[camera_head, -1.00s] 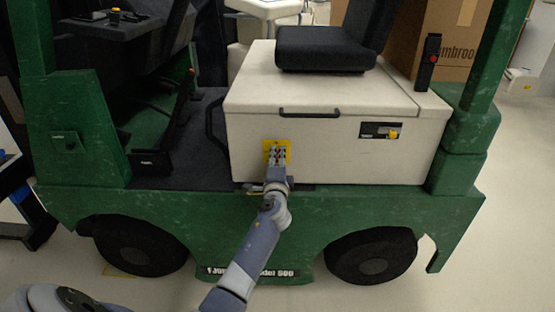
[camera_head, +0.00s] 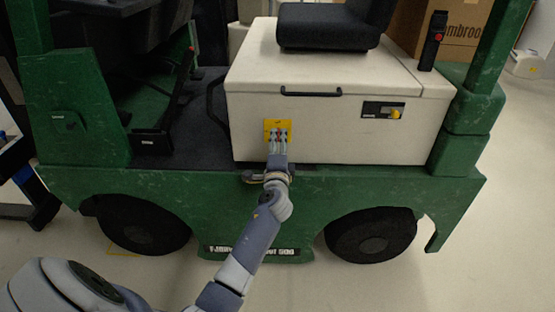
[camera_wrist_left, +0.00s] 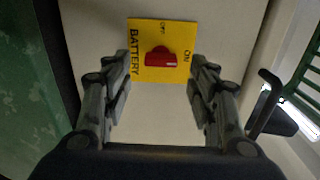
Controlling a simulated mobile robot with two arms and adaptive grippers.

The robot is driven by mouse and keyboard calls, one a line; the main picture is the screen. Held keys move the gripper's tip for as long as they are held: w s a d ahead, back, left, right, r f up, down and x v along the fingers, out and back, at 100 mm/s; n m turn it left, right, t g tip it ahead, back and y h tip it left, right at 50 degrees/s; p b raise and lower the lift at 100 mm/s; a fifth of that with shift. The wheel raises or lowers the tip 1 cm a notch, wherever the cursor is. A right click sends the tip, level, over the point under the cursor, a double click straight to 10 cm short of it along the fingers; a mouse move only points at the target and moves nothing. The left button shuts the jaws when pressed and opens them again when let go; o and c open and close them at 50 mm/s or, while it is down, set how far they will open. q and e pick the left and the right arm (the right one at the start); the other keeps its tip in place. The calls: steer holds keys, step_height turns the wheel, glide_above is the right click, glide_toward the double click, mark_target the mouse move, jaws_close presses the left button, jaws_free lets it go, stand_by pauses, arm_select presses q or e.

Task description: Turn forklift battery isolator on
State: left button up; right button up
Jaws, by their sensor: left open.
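The battery isolator is a red knob (camera_wrist_left: 160,57) on a yellow plate (camera_wrist_left: 142,66) marked BATTERY, OFF and ON in the left wrist view. OFF is printed above the knob and ON to its right. A pale mark shows on the knob's right side. The plate (camera_head: 268,124) sits on the forklift's cream side panel (camera_head: 330,135) in the head view. My left gripper (camera_wrist_left: 161,72) is open, with one finger on each side of the knob and apart from it. In the head view my left gripper (camera_head: 278,135) covers the knob. My right gripper is not in view.
A black handle (camera_head: 311,94) and a small panel with a yellow part (camera_head: 382,111) are to the right of the plate. The seat (camera_head: 330,26) is above. The green forklift body (camera_head: 330,190) runs below my gripper. Bare floor (camera_head: 480,260) lies at right.

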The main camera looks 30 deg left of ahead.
arm_select(q)
steer(key=v, duration=0.8)
steer(key=shift+s, duration=0.15)
steer(key=shift+d, duration=0.1)
